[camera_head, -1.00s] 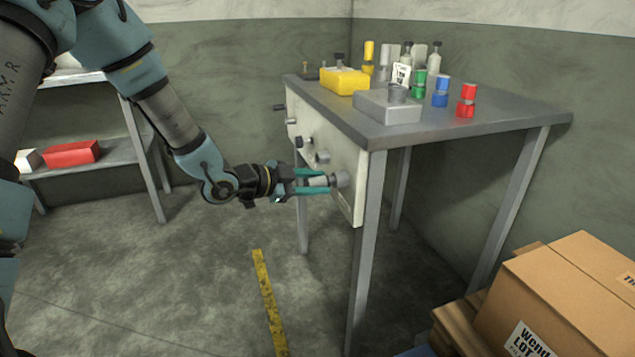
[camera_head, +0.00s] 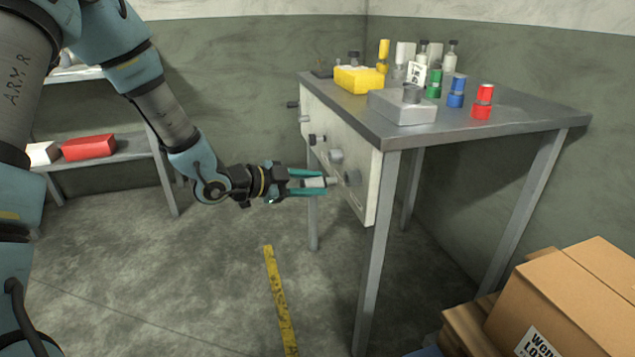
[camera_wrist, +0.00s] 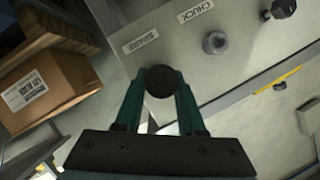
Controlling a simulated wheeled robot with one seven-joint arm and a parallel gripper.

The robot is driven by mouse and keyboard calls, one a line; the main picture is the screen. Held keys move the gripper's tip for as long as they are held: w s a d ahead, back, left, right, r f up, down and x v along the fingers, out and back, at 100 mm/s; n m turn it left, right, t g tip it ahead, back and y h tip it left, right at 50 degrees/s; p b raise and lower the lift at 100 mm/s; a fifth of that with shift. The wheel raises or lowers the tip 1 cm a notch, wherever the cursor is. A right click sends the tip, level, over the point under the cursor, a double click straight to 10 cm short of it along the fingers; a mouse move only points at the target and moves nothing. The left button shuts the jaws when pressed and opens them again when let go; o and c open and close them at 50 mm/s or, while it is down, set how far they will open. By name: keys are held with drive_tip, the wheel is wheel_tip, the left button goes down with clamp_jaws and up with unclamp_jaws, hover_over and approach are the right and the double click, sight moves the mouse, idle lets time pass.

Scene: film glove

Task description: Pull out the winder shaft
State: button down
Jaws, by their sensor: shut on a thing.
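My gripper (camera_head: 306,183) is shut on a light grey cylindrical piece, which looks like the winder shaft (camera_head: 316,182). The shaft lies roughly level between the teal fingers and points at the pale panel. The panel (camera_wrist: 178,55) carries a label reading CHUCK (camera_wrist: 195,12).
Other knobs stick out of the panel, including a grey one (camera_head: 336,156) and a dark one (camera_head: 317,139). The metal table (camera_head: 480,125) holds bottles and coloured pieces. A cardboard box (camera_head: 565,300) stands at lower right. The floor left of the panel is clear.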

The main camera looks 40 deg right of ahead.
sight(302, 186)
drive_tip(key=shift+w+a, duration=0.1)
drive_tip(key=shift+a, duration=0.15)
drive_tip(key=shift+w+a, duration=0.25)
drive_tip(key=shift+a, duration=0.45)
drive_tip(key=shift+w+a, duration=0.25)
drive_tip(key=shift+a, duration=0.4)
